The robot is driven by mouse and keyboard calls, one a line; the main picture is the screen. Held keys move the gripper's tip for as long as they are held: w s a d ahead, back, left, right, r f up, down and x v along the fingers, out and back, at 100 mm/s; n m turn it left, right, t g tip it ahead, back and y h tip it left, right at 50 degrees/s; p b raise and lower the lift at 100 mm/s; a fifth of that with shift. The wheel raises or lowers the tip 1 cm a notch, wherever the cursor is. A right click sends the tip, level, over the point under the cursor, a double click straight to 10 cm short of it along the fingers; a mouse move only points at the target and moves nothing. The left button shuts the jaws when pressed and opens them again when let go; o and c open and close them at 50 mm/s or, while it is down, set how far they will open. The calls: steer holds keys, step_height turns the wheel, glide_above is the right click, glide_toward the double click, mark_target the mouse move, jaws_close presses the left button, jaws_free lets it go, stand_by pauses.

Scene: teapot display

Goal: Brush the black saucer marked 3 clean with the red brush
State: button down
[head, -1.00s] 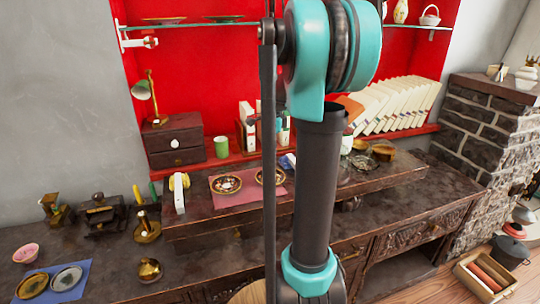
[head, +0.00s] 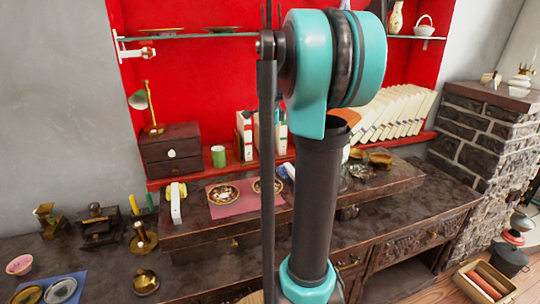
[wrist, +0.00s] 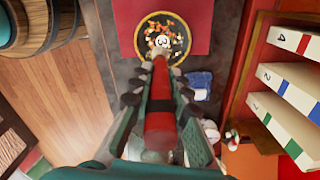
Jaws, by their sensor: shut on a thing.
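In the wrist view the black saucer marked 3 (wrist: 143,40) has a gold rim and lies on a red mat (wrist: 198,25). Orange and white bits are scattered on it around the number. My gripper (wrist: 158,98) is shut on the red brush (wrist: 159,128), which has a dark band. The brush's far end reaches the near edge of the saucer in the picture; I cannot tell whether it touches. In the head view this saucer appears to be the right one (head: 279,186) on the mat, partly behind my arm. My gripper and the brush are hidden there.
Another saucer (head: 223,195) with bits on it lies left on the mat. A blue-and-white object (wrist: 199,82) lies close right of the brush. Numbered white books (wrist: 285,88) stand farther right. A barrel (wrist: 35,25) is at the upper left.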

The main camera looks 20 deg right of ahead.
steer(key=shift+r, duration=0.2)
step_height(320, 180, up, 3)
steer(key=shift+f, duration=0.1)
stand_by(0.4)
